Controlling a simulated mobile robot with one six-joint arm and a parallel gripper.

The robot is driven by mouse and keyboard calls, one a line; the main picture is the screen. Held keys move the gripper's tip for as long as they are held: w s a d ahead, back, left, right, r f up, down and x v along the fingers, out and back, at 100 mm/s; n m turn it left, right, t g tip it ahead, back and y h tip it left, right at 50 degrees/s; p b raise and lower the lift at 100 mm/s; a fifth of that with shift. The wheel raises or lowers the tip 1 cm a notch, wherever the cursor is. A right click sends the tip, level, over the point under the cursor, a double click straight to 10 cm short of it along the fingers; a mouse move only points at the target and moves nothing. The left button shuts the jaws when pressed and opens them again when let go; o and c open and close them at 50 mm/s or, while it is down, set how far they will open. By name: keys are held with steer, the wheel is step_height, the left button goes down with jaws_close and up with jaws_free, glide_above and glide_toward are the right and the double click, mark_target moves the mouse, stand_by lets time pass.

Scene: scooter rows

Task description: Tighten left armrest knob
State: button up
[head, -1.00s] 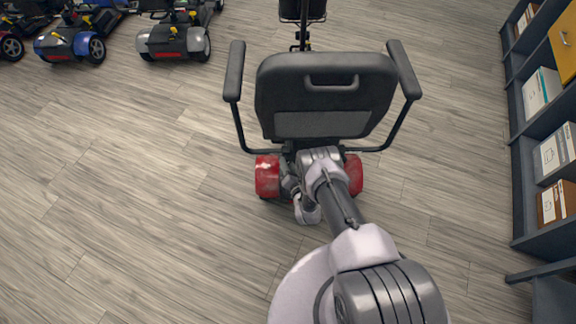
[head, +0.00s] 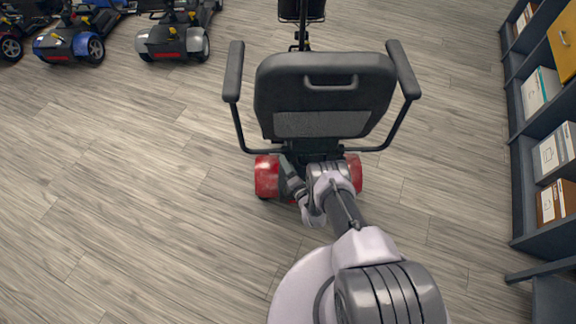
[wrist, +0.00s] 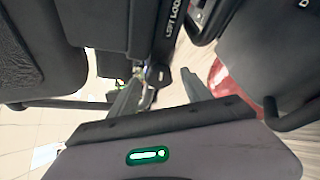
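The scooter's seat (head: 325,85) faces away from me in the head view. Its left armrest (head: 235,72) stands on the left, on a bent black tube (head: 240,130) running in under the seat. My gripper (head: 287,164) is low behind the seat, near the red rear body (head: 267,175). In the wrist view my gripper (wrist: 163,75) has its two fingers apart with nothing held. A small dark part with a pale spot (wrist: 158,76) shows between and beyond the fingertips, below a black post (wrist: 168,35) with white lettering. I cannot tell whether it is the armrest knob.
Shelves with boxes (head: 553,150) stand along the right. Other scooters (head: 175,40) are parked at the upper left. The floor (head: 120,190) to the left is clear. In the wrist view, dark seat parts (wrist: 45,60) and a black tube (wrist: 290,115) are close around the fingers.

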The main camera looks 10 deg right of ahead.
steer(key=v, duration=1.7)
steer(key=shift+s+p, duration=0.25)
steer(key=shift+p, duration=0.2)
steer(key=shift+a+r, duration=0.1)
steer(key=shift+r, duration=0.05)
